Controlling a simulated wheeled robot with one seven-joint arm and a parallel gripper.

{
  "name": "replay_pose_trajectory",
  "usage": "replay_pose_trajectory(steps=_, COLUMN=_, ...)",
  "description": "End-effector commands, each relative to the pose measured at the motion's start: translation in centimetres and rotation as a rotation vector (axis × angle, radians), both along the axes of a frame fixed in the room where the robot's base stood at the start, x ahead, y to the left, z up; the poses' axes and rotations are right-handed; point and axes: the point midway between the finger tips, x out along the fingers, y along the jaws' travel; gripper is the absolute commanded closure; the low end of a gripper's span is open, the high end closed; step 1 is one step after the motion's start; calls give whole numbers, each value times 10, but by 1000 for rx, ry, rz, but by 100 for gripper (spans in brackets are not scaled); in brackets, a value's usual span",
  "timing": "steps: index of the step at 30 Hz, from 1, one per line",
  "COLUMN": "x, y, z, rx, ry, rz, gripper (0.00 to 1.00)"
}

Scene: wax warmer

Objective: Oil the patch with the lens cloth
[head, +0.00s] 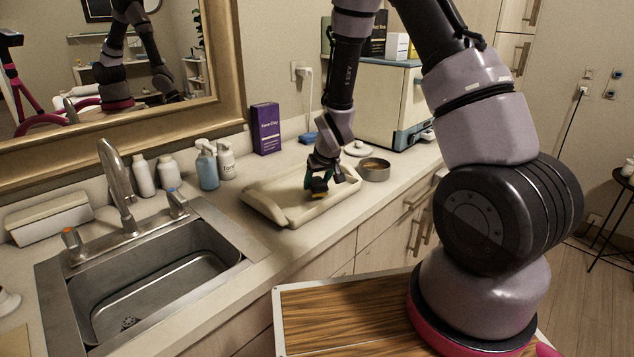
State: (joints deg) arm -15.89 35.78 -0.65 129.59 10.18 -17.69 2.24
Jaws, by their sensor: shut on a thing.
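My gripper (318,180) is low over the cream tray (262,208) on the counter, seen in the head view. It is shut on a small yellow-and-dark item (320,187), with a teal part beside it. The item is small and partly covered by the fingers, so I cannot tell whether it is the lens cloth, or whether it touches the tray. I cannot make out the patch; the gripper hides part of the tray. An open round metal tin (375,170) stands just right of the tray.
A pale lid (357,149) lies behind the tin. A purple box (265,129), a blue pump bottle (207,168) and white bottles stand along the wall. The sink (150,285) is at left. A pale cabinet with blue trim (380,100) stands behind the tin.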

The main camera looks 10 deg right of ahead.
Motion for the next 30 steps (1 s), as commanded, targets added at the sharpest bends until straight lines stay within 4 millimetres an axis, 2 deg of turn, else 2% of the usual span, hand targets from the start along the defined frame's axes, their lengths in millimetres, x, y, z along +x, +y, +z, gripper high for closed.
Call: replay_pose_trajectory(steps=30, x=0, y=0, z=-9, rx=0, ry=0, rz=0, gripper=100)
